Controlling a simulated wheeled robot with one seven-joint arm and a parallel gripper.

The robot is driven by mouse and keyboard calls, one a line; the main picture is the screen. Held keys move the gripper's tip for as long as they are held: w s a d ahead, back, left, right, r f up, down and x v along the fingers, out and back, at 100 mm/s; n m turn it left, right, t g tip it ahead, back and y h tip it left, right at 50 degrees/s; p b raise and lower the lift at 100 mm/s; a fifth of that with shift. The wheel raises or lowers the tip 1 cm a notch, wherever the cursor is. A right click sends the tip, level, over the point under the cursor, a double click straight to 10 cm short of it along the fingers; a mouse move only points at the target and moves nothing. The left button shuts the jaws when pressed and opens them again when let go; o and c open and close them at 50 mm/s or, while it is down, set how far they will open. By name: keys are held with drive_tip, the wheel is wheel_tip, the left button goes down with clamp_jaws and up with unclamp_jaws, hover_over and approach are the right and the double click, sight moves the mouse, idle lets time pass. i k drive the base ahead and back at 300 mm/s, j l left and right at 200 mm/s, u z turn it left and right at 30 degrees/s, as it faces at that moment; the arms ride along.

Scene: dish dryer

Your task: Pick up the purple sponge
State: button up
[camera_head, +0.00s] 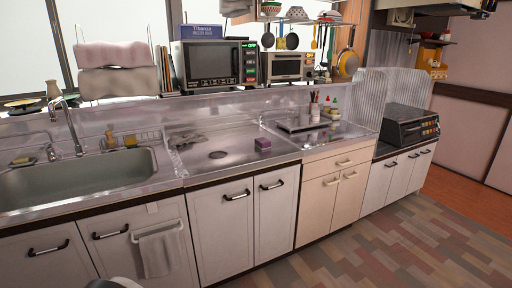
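A small purple sponge (263,144) lies on the metal counter (218,155), near its front edge and above the white cabinet doors. Nothing covers it. My gripper is not in view. A small dark and white part at the bottom left edge seems to belong to my own body, but too little of it shows to tell.
A sink (80,180) with a faucet (66,125) is on the left. A crumpled grey cloth (188,138) lies left of the sponge. A dark tray (303,124) and a utensil cup (315,111) stand to its right. A microwave (210,65) is behind. The floor (400,250) is clear.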

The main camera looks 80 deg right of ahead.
sight(261, 143)
drive_tip(key=k+z, duration=0.1)
drive_tip(key=z, duration=0.25)
drive_tip(key=k+z, duration=0.1)
drive_tip(key=z, duration=0.25)
drive_tip(key=l+z, duration=0.1)
drive_tip(key=z, duration=0.25)
drive_tip(key=j+z, duration=0.1)
drive_tip(key=z, duration=0.8)
drive_tip(key=j+z, duration=0.15)
drive_tip(key=z, duration=0.75)
drive_tip(key=j+z, duration=0.15)
drive_tip(key=j, duration=0.6)
drive_tip(key=k+l, duration=0.2)
drive_tip(key=l, duration=0.15)
drive_tip(key=i+l+z, duration=0.1)
drive_tip(key=l, duration=0.25)
drive_tip(key=i+l, duration=0.3)
drive_tip(key=i+l+z, duration=0.15)
drive_tip(key=l, duration=0.25)
drive_tip(key=i, duration=0.2)
